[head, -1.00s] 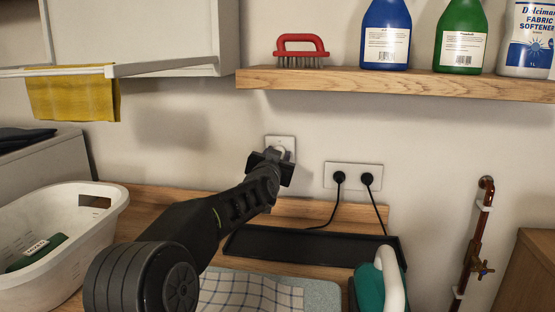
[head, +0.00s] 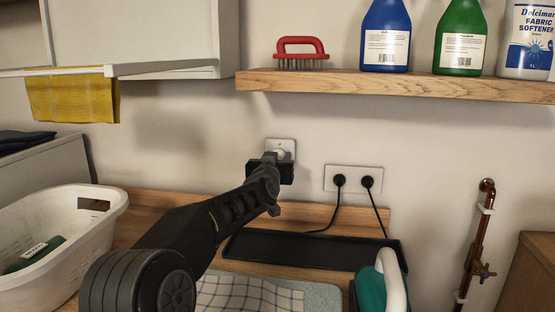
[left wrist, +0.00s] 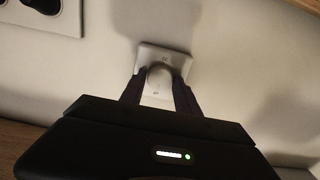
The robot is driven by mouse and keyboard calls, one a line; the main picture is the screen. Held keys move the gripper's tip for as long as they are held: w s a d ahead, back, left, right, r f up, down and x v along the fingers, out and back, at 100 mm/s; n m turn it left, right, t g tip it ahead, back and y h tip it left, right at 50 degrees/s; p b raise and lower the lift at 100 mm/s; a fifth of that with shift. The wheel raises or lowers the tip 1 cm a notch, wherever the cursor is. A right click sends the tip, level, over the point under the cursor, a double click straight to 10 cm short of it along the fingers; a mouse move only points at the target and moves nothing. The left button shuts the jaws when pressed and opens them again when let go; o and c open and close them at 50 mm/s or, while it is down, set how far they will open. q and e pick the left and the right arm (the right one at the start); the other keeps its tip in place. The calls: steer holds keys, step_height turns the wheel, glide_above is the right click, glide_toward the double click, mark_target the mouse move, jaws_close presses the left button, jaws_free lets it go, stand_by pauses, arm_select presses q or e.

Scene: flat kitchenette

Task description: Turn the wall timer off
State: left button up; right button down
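The wall timer (head: 288,146) is a small white plate with a round knob, set on the wall above the counter. It also shows in the left wrist view (left wrist: 175,61), with its plate tilted in the picture. My left gripper (head: 270,160) is at the timer and covers its lower part in the head view. In the left wrist view my left gripper's (left wrist: 160,82) two dark fingers lie on either side of the knob (left wrist: 160,76) and appear closed against it. Any mark of the knob's setting is too small to read. My right gripper is not in view.
A double socket (head: 353,179) with two black plugs is right of the timer. A wooden shelf (head: 400,85) with bottles and a red brush (head: 301,48) is above. A white basket (head: 60,245), black tray (head: 310,248) and teal-and-white item (head: 380,280) are below.

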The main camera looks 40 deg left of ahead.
arm_select(q)
steer(key=o, duration=0.4)
steer(key=p+v, duration=0.1)
steer(key=v, duration=0.7)
steer(key=shift+p, duration=0.4)
